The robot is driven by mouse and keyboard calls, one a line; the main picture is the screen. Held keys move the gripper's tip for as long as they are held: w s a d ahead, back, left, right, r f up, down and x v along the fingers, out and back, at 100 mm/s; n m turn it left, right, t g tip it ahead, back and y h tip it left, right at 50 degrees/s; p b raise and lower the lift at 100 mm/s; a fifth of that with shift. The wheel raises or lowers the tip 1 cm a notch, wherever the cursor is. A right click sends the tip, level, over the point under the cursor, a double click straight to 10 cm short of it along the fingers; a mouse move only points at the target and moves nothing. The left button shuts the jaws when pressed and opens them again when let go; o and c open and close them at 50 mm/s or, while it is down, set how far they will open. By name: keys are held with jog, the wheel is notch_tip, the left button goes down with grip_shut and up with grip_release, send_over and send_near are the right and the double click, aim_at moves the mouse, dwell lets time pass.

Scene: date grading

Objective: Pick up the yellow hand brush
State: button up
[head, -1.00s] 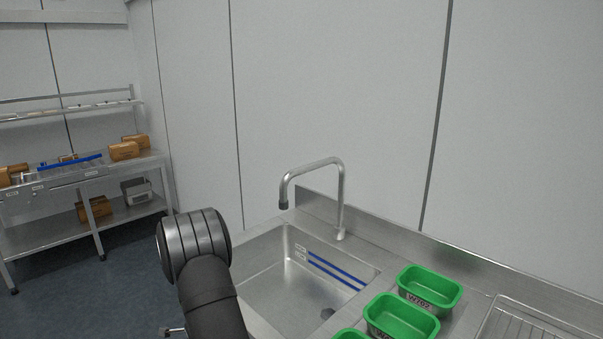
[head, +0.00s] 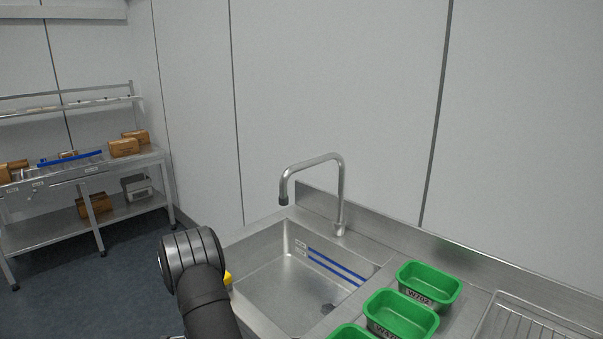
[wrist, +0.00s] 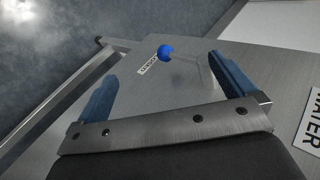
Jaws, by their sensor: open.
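A small yellow patch (head: 227,278) shows beside my arm at the left edge of the sink in the head view. Most of it is hidden behind my arm, so I cannot tell whether it is the hand brush. No yellow thing shows in the wrist view. My gripper (wrist: 162,70) is open and empty in the wrist view, its two blue fingers apart above a grey steel surface. The fingers do not show in the head view.
A steel sink (head: 262,292) with a tall tap (head: 341,200) stands ahead. Several green tubs (head: 432,286) sit right of it, near a wire rack (head: 530,325). A blue ball-shaped thing (wrist: 166,52) shows beyond my fingers. A shelf table (head: 75,178) stands far left.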

dwell(0.3)
jog(key=c, duration=0.8)
jog(key=shift+o, duration=0.2)
jog(key=w+a+r+n+t+y, duration=0.1)
jog(key=w+a+r+n, duration=0.15)
jog(key=r, duration=0.75)
jog(key=w+a+r+n+t, duration=0.1)
jog(key=w+a+r+n, duration=0.2)
jog(key=r, duration=0.7)
notch_tip(320, 180, up, 8)
jog(key=d+n, duration=0.2)
jog(key=n, duration=0.2)
jog(key=s+d+r+n+g+h, duration=0.1)
jog(key=s+d+r+n+g, duration=0.2)
jog(key=d+r+n, duration=0.4)
jog(key=s+d+r+n+g+h, duration=0.2)
jog(key=d+r+n+g, duration=0.15)
jog(key=d, duration=0.55)
jog(key=shift+t, duration=0.25)
jog(key=x, duration=1)
jog(key=shift+f, duration=0.15)
jog(key=shift+x, duration=3.05)
